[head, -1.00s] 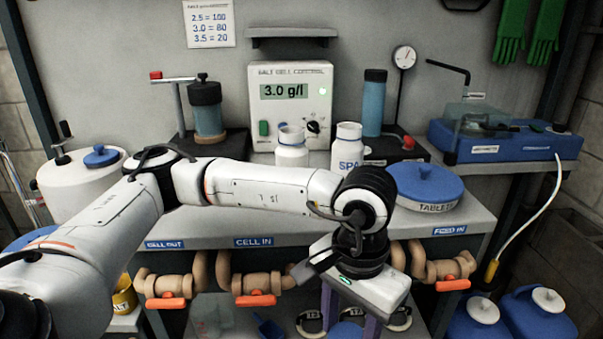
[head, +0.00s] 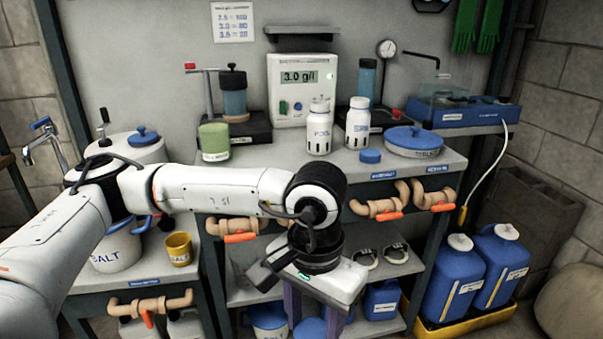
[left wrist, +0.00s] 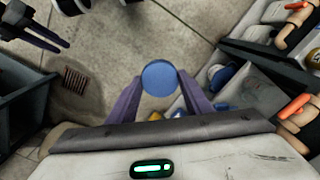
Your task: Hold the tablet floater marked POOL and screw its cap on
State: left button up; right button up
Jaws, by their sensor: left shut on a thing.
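The white tablet floater marked POOL (head: 319,134) stands upright on the bench, with a pale neck and no blue cap on top. My left gripper (head: 309,316) is well below and in front of it, away from the bench top, fingers pointing down. In the left wrist view, its purple fingers are shut on a round blue cap (left wrist: 160,78), held at the fingertips above the floor. My right gripper (left wrist: 64,47) shows only in the left wrist view, at the upper left. Its fingers look apart and empty.
A similar white bottle marked SPA (head: 358,128) stands just right of the floater. Another blue cap (head: 370,157) lies before it. A blue-lidded tablet tub (head: 413,143) is farther right, a green-topped container (head: 214,140) left. Pipes with orange valve handles (head: 389,215) run below the bench edge.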

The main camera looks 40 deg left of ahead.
aim_at(319, 122)
jog(key=u, duration=0.9)
jog(key=i, duration=0.15)
jog(key=u, duration=0.15)
